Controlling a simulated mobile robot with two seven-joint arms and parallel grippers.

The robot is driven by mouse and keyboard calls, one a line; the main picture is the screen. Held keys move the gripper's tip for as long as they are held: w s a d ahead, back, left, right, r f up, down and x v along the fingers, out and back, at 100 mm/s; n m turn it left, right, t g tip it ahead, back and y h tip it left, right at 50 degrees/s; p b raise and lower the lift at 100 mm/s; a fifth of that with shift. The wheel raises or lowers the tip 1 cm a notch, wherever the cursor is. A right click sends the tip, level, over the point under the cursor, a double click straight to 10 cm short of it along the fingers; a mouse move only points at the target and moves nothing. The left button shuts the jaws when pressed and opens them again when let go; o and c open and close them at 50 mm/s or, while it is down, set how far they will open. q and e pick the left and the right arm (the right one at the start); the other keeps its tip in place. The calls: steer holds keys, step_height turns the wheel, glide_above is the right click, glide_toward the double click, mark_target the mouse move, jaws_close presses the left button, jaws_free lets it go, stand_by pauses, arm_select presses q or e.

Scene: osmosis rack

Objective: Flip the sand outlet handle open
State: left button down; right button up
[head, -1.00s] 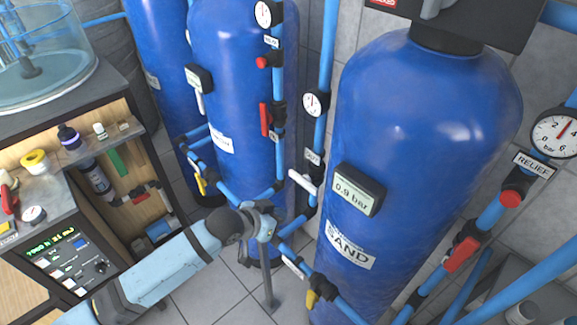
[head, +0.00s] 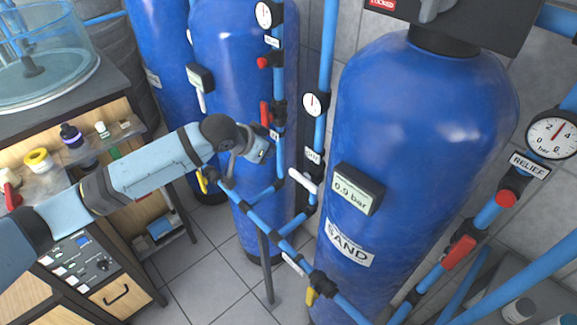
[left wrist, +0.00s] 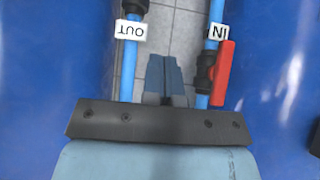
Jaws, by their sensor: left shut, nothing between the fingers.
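My left gripper (head: 259,152) is shut and empty, in front of the middle blue tank in the head view. In the left wrist view its closed fingers (left wrist: 165,75) lie between the OUT and IN pipes, apart from both. A white handle (head: 303,181) is on the pipe below the OUT label (head: 313,156), left of the SAND tank (head: 415,140). The OUT label shows upside down in the wrist view (left wrist: 130,30); that handle does not show there. A red handle (head: 265,112) is above the IN label, and in the wrist view (left wrist: 222,75) it is right of the fingers. My right gripper is not in view.
Low blue pipes with yellow handles (head: 311,296) cross in front of the tanks. Another red handle (head: 460,253) is on the pipe right of the SAND tank. A cabinet (head: 118,300) stands at left.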

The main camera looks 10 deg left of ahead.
mark_target(303, 180)
arm_select(q)
steer(key=shift+f, duration=0.1)
steer(key=s+f+p+x, duration=0.1)
steer(key=x, duration=0.5)
steer(key=a+f+p+x, duration=0.1)
steer(key=p+x, duration=0.1)
steer(key=x, duration=0.4)
steer(key=shift+f, duration=0.3)
steer(key=shift+s+d, duration=0.1)
steer(key=shift+d, duration=0.05)
